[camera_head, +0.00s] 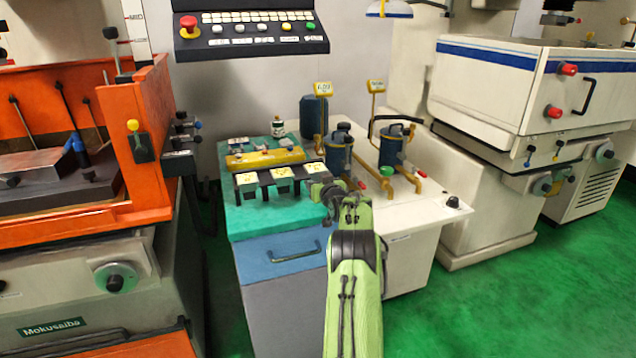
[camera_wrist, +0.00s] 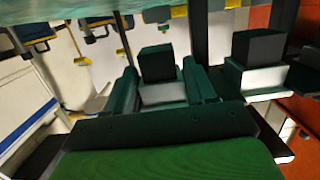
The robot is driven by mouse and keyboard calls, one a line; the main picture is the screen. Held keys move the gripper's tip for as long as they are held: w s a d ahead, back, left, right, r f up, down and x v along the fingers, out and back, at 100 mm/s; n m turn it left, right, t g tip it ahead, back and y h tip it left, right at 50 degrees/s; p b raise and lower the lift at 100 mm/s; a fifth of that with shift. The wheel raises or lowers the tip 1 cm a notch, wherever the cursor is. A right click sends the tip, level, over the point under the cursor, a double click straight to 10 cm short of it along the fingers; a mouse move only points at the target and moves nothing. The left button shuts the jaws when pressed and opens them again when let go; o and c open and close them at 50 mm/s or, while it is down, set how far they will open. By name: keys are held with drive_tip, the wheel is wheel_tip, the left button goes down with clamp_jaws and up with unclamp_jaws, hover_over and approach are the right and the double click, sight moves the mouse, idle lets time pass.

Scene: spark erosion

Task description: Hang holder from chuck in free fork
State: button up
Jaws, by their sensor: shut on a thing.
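My gripper (camera_head: 326,192) is at the right end of the black fork rack (camera_head: 268,189) on the teal-topped cart. In the wrist view my gripper's two dark teal fingers (camera_wrist: 166,84) are shut on a holder (camera_wrist: 163,93), a pale block with a black cube on it. A second holder (camera_wrist: 262,79) of the same kind is beside it on the right, apart from the fingers. In the head view several holders with pale yellow tops, such as the left one (camera_head: 247,181), sit along the rack. My wrist hides the rack's right end, so I cannot tell whether the held holder rests in a fork.
A yellow bar (camera_head: 262,158) and a small bottle (camera_head: 277,127) are behind the rack. Blue canisters (camera_head: 338,155) stand to the right. An orange machine (camera_head: 150,130) stands on the left, with a control panel (camera_head: 250,33) above. Green floor is clear at the front right.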

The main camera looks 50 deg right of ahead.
drive_tip(key=shift+r, duration=0.1)
drive_tip(key=o, duration=1.8)
drive_tip(key=shift+c, duration=0.2)
drive_tip(key=shift+f+b+v, duration=0.2)
drive_tip(key=shift+b+v, duration=1)
drive_tip(key=shift+b, duration=0.4)
drive_tip(key=shift+f+b+v, duration=0.2)
drive_tip(key=shift+b+v, duration=1)
drive_tip(key=shift+b, duration=0.35)
drive_tip(key=shift+f+b+v, duration=0.2)
drive_tip(key=shift+b+v, duration=0.1)
drive_tip(key=shift+v, duration=1)
drive_tip(key=shift+f+b+v, duration=0.2)
drive_tip(key=shift+b+v, duration=0.05)
drive_tip(key=shift+v, duration=1.1)
drive_tip(key=shift+s+f, duration=0.1)
